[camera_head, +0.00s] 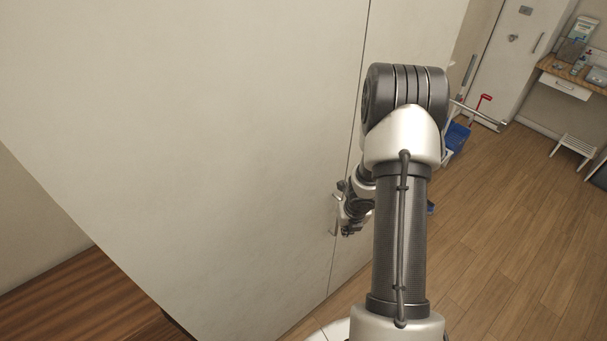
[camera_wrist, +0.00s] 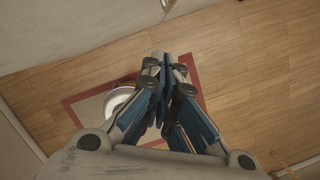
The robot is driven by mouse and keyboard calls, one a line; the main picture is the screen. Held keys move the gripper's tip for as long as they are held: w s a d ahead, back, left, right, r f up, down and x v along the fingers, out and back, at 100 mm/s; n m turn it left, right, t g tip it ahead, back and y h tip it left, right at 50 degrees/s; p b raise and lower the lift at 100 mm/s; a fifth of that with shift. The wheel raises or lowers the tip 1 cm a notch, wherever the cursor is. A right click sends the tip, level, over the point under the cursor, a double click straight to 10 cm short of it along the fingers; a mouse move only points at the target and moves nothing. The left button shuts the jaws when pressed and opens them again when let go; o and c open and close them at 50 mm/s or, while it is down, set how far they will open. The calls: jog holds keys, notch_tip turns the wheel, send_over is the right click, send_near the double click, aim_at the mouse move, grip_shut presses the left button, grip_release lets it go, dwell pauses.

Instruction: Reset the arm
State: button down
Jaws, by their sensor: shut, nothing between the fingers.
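My arm rises through the middle of the head view and bends down toward a tall pale cabinet front. My gripper (camera_head: 341,206) is partly hidden behind the arm, close to the cabinet front near the seam between its panels. I cannot tell whether it touches the panel. In the wrist view my gripper (camera_wrist: 168,62) points down over the wood floor, its fingers together with nothing between them.
The pale cabinet (camera_head: 200,130) fills the left of the head view. A blue bucket (camera_head: 456,137) stands beyond the arm. A white stool (camera_head: 575,148) is at the right. A red-bordered mat (camera_wrist: 75,103) and white bowl (camera_wrist: 117,99) lie below. Wood floor (camera_head: 510,230) is open at right.

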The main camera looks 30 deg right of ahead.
jog(key=w+r+m+t+h+b, duration=0.1)
jog(key=w+r+m+h+b, duration=0.25)
jog(key=r+m+b, duration=0.35)
jog(key=s+a+r+m+b, duration=0.3)
jog(key=a+r+m+b, duration=0.1)
jog(key=r+m+b, duration=0.3)
jog(key=s+a+f+m+y+b, duration=0.2)
jog(key=s+a+m+b, duration=0.5)
jog(key=s+a+m, duration=0.1)
jog(key=s+a+f+m+t+y+b, duration=0.1)
jog(key=s+a+f+m+y+b, duration=0.1)
jog(key=s+a+m+b, duration=0.4)
jog(key=s+a+m, duration=0.3)
jog(key=s+a, duration=0.1)
jog(key=a, duration=0.3)
jog(key=shift+s+a+f+m+b, duration=0.15)
jog(key=shift+f+m+b, duration=0.15)
jog(key=shift+f+b, duration=0.1)
jog(key=shift+y, duration=0.25)
